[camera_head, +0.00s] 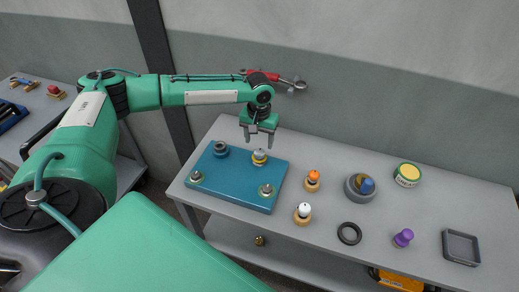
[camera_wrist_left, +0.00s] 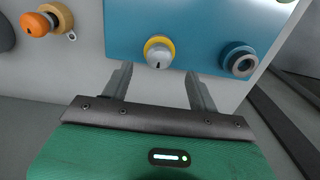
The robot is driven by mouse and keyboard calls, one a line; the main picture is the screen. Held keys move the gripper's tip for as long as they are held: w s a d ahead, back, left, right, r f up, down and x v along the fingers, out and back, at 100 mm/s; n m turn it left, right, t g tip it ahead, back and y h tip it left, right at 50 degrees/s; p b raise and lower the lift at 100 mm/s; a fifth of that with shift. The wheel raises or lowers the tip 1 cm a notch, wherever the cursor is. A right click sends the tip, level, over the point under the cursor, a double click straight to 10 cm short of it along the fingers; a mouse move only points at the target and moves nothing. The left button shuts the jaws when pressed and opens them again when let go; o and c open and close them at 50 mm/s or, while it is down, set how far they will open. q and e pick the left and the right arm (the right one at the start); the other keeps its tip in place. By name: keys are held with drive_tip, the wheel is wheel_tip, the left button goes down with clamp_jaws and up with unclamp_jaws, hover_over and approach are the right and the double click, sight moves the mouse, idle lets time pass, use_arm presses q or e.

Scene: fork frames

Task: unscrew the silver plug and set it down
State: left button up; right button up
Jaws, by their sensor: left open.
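The silver plug (camera_head: 260,154) sits upright in a yellow collar near the back right corner of the blue plate (camera_head: 230,180). My left gripper (camera_head: 259,142) points down above the plug, open and empty. In the left wrist view its two fingers (camera_wrist_left: 158,72) are spread, with the plug just beyond the tips and between their lines. They appear apart from the plug. My right gripper does not show.
The plate also bears a dark ring fitting (camera_head: 220,149) and two pale round fittings. Right of it stand an orange-topped knob (camera_head: 313,177), a white-topped one (camera_head: 304,210), a grey pot (camera_head: 352,192), a black ring (camera_head: 349,233) and a tray (camera_head: 446,246). Bare tabletop lies between them.

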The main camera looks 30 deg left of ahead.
sight(259, 151)
use_arm(q)
wheel_tip(259, 151, down, 8)
drive_tip(key=shift+r+p, duration=0.15)
drive_tip(key=shift+p, duration=0.55)
drive_tip(key=c, duration=1.1)
drive_tip(key=n, duration=1.2)
drive_tip(key=shift+r, duration=0.1)
